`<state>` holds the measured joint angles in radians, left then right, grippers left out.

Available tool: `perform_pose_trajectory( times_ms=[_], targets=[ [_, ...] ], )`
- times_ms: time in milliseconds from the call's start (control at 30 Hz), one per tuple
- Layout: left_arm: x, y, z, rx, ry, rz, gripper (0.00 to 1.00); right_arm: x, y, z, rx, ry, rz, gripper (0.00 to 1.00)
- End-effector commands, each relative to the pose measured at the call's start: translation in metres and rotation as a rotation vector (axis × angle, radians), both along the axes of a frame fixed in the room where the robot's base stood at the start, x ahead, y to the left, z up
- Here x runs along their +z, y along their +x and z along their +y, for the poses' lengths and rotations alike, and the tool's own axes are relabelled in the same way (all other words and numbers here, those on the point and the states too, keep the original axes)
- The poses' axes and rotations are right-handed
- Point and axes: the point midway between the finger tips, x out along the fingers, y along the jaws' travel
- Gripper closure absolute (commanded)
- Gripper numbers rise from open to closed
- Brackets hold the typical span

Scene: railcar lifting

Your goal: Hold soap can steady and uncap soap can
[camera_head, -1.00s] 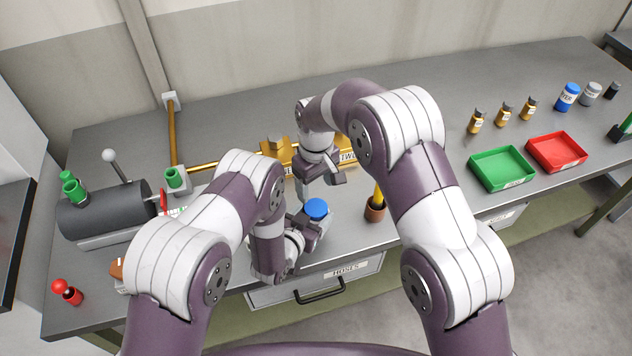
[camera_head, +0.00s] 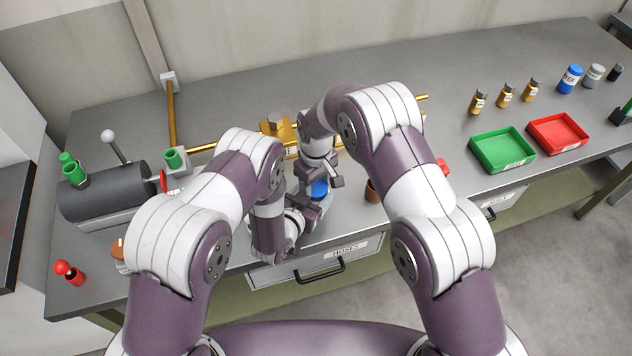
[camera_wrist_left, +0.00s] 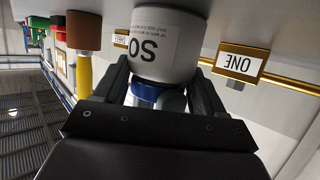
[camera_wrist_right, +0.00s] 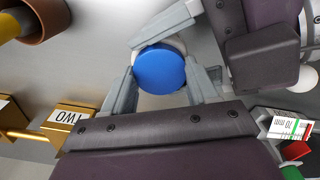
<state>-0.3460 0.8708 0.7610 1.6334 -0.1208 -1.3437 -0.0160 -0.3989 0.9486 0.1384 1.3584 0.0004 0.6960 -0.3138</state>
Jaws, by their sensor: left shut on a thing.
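The soap can (camera_wrist_left: 168,45) is a white can with a label reading "SO", near the bench's front edge. My left gripper (camera_wrist_left: 162,82) is shut on its body from the side; in the head view this gripper (camera_head: 306,208) sits low in front of it. The blue cap (camera_wrist_right: 162,70) is on top of the can, and it shows partly in the head view (camera_head: 319,188). My right gripper (camera_wrist_right: 163,76) is open above the can, its fingers on either side of the cap. Whether they touch it is unclear. In the head view the right gripper (camera_head: 320,182) partly hides the can.
A brown cup (camera_head: 372,190) stands just right of the can. Brass blocks (camera_head: 277,130) with labels are behind. A dark cylinder machine (camera_head: 105,190) is at left. Green (camera_head: 503,168) and red trays (camera_head: 560,147) and several bottles (camera_head: 505,96) are at right.

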Motion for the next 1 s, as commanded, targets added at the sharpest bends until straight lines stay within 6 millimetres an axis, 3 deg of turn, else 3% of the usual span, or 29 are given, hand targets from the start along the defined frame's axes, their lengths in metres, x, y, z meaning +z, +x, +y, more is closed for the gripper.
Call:
perform_pose_trajectory(
  times_ms=[67, 300, 400, 700, 733, 767, 800, 1000],
  targets=[
    [-0.0002, -0.0001, 0.0001, 0.0, 0.0, 0.001, 1.0, 0.0, -0.0002, -0.0001, 0.075, -0.001, 0.001, 0.78],
    [-0.0002, -0.0002, 0.0001, 0.0, 0.0, 0.001, 1.0, 0.0004, -0.0003, -0.0003, 0.686, 0.0, 0.001, 0.78],
    [-0.0002, -0.0001, 0.0002, 0.0, 0.0, 0.001, 1.0, 0.0004, -0.0002, -0.0003, 0.825, 0.0, 0.001, 0.78],
    [-0.0003, -0.0002, 0.0002, 0.001, 0.001, 0.001, 1.0, 0.0006, -0.0001, -0.0003, 0.86, -0.001, 0.0, 0.78],
    [-0.0003, -0.0002, 0.0002, 0.001, 0.001, 0.001, 1.0, 0.0006, 0.0, -0.0003, 0.859, -0.001, 0.0, 0.32],
    [-0.0002, -0.0001, 0.0003, 0.001, 0.001, 0.001, 1.0, 0.0007, 0.0, -0.0003, 0.859, -0.001, 0.0, 0.22],
    [-0.0002, -0.0001, 0.0003, 0.001, 0.001, 0.001, 1.0, 0.0006, -0.0001, -0.0003, 0.859, 0.0, 0.001, 0.16],
    [-0.0002, 0.0001, 0.0007, 0.002, 0.0, 0.001, 1.0, -0.0001, -0.0011, -0.0009, 0.858, 0.0, 0.005, 0.16]
  ],
)
